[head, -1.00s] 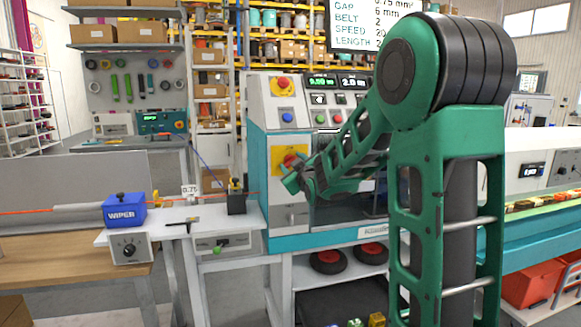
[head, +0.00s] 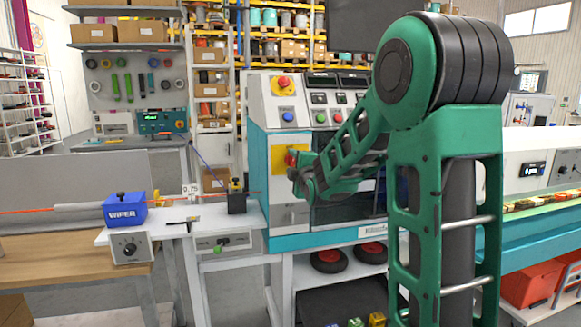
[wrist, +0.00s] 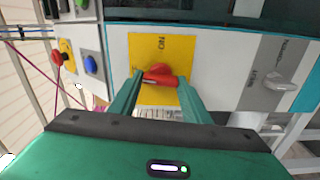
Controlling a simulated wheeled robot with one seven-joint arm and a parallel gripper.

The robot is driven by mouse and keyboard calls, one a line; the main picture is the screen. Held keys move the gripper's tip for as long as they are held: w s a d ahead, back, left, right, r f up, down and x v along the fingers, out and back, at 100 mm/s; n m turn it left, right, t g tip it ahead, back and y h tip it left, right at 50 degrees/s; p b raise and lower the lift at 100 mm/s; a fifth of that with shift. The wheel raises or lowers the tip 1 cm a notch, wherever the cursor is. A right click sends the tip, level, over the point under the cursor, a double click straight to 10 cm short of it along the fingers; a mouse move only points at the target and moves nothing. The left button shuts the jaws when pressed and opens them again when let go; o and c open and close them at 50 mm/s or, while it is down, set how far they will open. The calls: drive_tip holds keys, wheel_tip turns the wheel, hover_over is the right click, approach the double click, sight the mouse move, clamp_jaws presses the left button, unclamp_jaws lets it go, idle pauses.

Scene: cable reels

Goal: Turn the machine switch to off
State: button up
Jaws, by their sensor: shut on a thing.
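The machine switch is a red rotary handle (wrist: 160,76) on a yellow plate (wrist: 148,50) marked ON. In the head view the yellow plate (head: 278,160) sits on the front of the white and teal machine (head: 258,165), and my arm partly covers the handle. My gripper (wrist: 161,82) is shut on the red handle, one green finger on each side. In the wrist view the handle lies roughly crosswise between the fingertips.
A red emergency button (head: 285,83) and blue, green and red buttons are on the panel above. A grey latch handle (wrist: 285,82) is beside the plate in the wrist view. A bench with a blue wiper block (head: 124,210) stands at the left.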

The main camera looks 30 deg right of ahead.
drive_tip(key=shift+a+f+n, duration=0.25)
drive_tip(key=shift+a+n, duration=0.05)
drive_tip(key=shift+n, duration=0.3)
drive_tip(key=shift+f, duration=0.1)
drive_tip(key=o, duration=1)
drive_tip(key=shift+o, duration=0.2)
drive_tip(key=shift+d+r, duration=0.15)
drive_tip(key=shift+r, duration=0.05)
drive_tip(key=v, duration=1)
drive_tip(key=shift+s, duration=0.3)
